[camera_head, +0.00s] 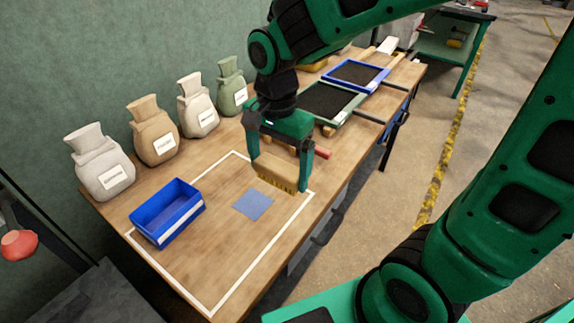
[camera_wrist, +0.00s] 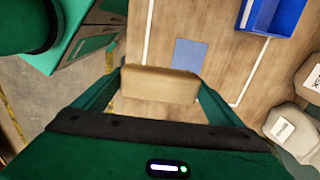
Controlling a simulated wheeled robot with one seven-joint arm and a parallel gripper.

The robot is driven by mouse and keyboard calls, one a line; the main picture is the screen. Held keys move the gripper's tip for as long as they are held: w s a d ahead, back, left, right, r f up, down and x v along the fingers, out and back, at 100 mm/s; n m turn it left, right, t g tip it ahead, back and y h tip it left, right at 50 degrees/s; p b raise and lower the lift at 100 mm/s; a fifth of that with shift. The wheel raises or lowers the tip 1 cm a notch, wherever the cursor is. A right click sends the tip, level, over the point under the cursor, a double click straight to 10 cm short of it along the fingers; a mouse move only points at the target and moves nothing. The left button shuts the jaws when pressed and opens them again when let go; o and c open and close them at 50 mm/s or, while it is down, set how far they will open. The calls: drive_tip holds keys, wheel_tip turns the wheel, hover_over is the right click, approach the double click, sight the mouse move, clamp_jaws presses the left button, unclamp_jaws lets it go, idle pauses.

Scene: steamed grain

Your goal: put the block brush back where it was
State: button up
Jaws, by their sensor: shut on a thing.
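The block brush (camera_head: 278,173) is a tan wooden block with yellowish bristles pointing down. My gripper (camera_head: 280,172) is shut on it, one finger at each end. It is held over the table near the right side of the white outlined area, and I cannot tell its exact height. In the wrist view the brush's wooden back (camera_wrist: 160,85) shows between the fingers. A blue square (camera_head: 253,204) lies flat on the table inside the white outline, left of and nearer than the brush.
A blue bin (camera_head: 168,212) stands at the left of the outline. Several labelled sacks (camera_head: 153,130) line the wall. A green-framed dark tray (camera_head: 330,103) and a blue-framed one (camera_head: 356,75) lie farther back. A red-handled thing (camera_head: 322,153) lies behind my gripper. The outlined area's near part is clear.

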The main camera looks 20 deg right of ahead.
drive_tip(key=shift+w, duration=0.15)
drive_tip(key=w+d+f, duration=0.2)
drive_tip(key=w, duration=0.1)
drive_tip(key=w+d+f, duration=0.2)
drive_tip(key=d, duration=0.1)
drive_tip(key=w+d+f, duration=0.2)
drive_tip(key=w, duration=0.1)
drive_tip(key=shift+w+d+f, duration=0.3)
drive_tip(key=shift+w+f, duration=0.05)
drive_tip(key=shift+f, duration=2.1)
drive_tip(key=o, duration=0.7)
drive_tip(key=shift+f, duration=0.1)
